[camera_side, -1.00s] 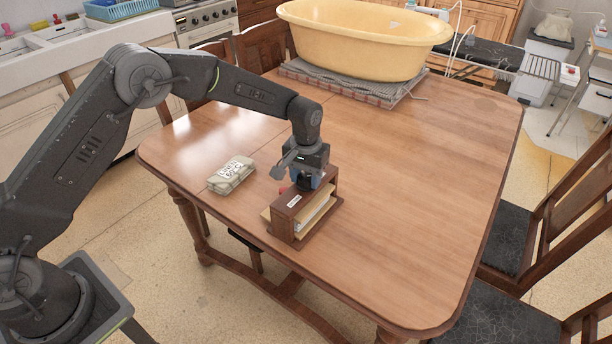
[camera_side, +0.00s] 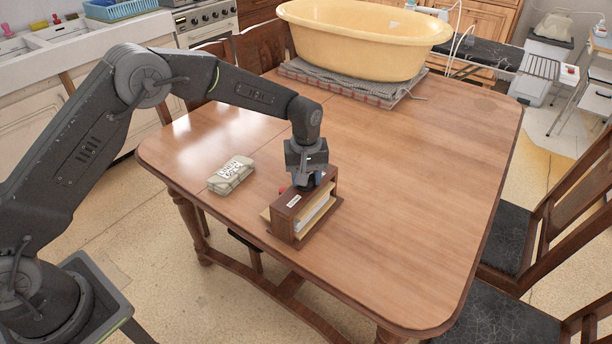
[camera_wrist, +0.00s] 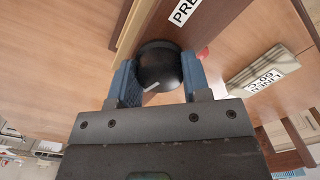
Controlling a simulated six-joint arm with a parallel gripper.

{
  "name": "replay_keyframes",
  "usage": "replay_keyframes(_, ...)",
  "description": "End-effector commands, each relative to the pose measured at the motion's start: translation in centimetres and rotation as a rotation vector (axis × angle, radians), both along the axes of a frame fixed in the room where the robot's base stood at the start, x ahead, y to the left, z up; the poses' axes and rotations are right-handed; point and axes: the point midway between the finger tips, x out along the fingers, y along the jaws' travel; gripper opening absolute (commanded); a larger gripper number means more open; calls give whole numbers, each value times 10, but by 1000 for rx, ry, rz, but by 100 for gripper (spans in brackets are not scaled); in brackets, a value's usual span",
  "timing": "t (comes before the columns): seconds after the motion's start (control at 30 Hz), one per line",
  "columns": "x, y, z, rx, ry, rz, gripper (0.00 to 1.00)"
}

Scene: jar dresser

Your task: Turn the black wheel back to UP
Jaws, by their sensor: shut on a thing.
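The black wheel (camera_wrist: 160,68) sits between the blue fingers of my gripper (camera_wrist: 158,82) in the wrist view, and the fingers are shut on it. A short pale mark shows on the wheel's near face. The wheel is on a brown wooden press (camera_side: 287,222) that stands on the table; part of its label, "PRE", shows in the wrist view (camera_wrist: 184,12). In the side view my gripper (camera_side: 308,180) points down at the back end of the press and hides the wheel. The word UP is not readable in either view.
A pale folded packet with a printed label (camera_side: 231,175) lies left of the press, apart from it. A small red part (camera_side: 283,189) shows beside the press. A yellow tub (camera_side: 360,40) stands on folded cloth at the back. The table's right side (camera_side: 420,200) is clear.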

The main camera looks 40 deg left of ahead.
Motion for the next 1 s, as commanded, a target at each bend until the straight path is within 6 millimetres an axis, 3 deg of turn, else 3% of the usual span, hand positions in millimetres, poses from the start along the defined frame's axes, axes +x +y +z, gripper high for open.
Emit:
replay_keyframes(0.33, 1, 0, 2, -2, -5, 6, 20)
replay_keyframes(0.37, 1, 0, 2, -2, -5, 6, 46)
replay_keyframes(0.6, 1, 0, 1, -2, -3, 4, 69)
replay_keyframes(0.87, 0, 0, 1, -1, -2, 3, 69)
replay_keyframes(1.0, 1, 0, 13, -2, -4, 3, 69)
